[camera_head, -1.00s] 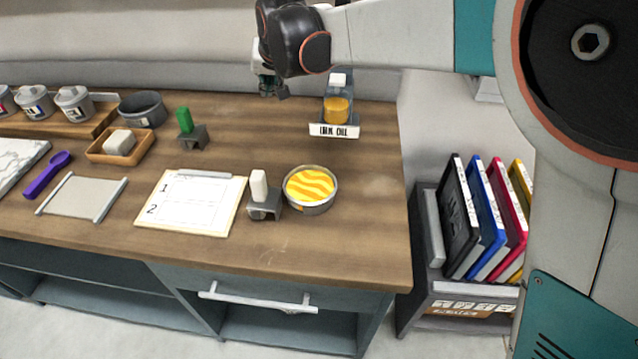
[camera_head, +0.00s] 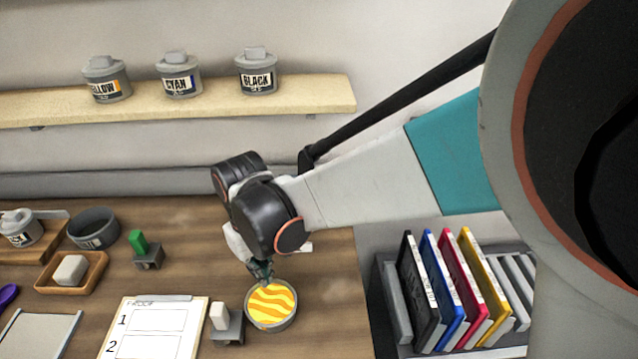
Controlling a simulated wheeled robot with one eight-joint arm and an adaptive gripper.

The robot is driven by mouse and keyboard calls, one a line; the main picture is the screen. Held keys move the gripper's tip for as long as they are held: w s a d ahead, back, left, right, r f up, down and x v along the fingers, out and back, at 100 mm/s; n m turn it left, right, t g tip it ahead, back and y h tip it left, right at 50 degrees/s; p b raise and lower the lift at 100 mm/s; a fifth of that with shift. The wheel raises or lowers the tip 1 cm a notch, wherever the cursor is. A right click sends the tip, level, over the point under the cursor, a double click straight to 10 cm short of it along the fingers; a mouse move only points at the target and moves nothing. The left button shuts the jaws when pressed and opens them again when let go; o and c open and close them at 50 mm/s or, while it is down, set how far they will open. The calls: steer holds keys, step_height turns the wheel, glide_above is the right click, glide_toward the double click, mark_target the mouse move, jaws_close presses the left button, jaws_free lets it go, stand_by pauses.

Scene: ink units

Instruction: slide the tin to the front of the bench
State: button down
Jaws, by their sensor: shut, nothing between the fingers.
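The tin (camera_head: 271,306) is round and grey, with yellow and orange wavy stripes on its top. It stands upright on the wooden bench (camera_head: 330,335), to the right of the white-handled stamp. My gripper (camera_head: 262,278) is shut and empty at the tin's far edge, pointing down. I cannot tell whether it touches the tin. The bench's front edge is out of view.
A stamp with a white handle (camera_head: 220,317) stands close at the tin's left, beside the proof clipboard (camera_head: 154,325). A green-handled stamp (camera_head: 138,243) and a grey bowl (camera_head: 93,228) are further left. Coloured binders (camera_head: 448,285) stand right of the bench. A shelf (camera_head: 210,101) holds labelled pots.

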steer(key=b, duration=0.3)
glide_toward(278, 317)
steer(key=w+a+f, duration=0.1)
steer(key=f, duration=0.1)
steer(key=w+a+f, duration=0.1)
steer(key=f, duration=0.1)
steer(key=w+f, duration=0.1)
steer(key=shift+a+f, duration=0.4)
steer(key=shift+s+d+b, duration=0.3)
steer(key=shift+s+d, duration=0.8)
steer(key=shift+s, duration=0.05)
steer(key=shift+s+d, duration=0.3)
